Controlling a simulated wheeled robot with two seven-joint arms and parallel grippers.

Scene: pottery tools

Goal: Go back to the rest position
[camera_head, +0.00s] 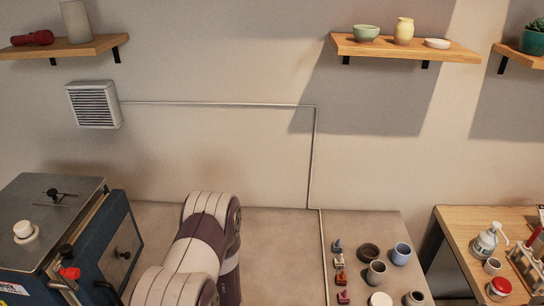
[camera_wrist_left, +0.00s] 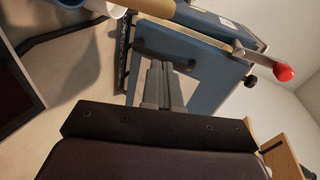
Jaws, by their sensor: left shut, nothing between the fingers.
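My left gripper (camera_wrist_left: 160,68) shows in the left wrist view, with its two grey fingers together and nothing between them. Beyond the fingers is the blue side of a machine (camera_wrist_left: 205,62); I cannot tell how far apart they are. In the head view a white and dark purple link of my arm rises at the bottom, left of centre, and the left gripper is out of the picture. My right gripper is in neither view.
A blue and grey box-like machine (camera_head: 53,215) stands at the left. Several small cups and bowls, including a blue cup (camera_head: 401,253), stand at the lower right beside a wooden table (camera_head: 455,225). Wall shelves (camera_head: 405,48) hang above. The floor between is clear around my arm.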

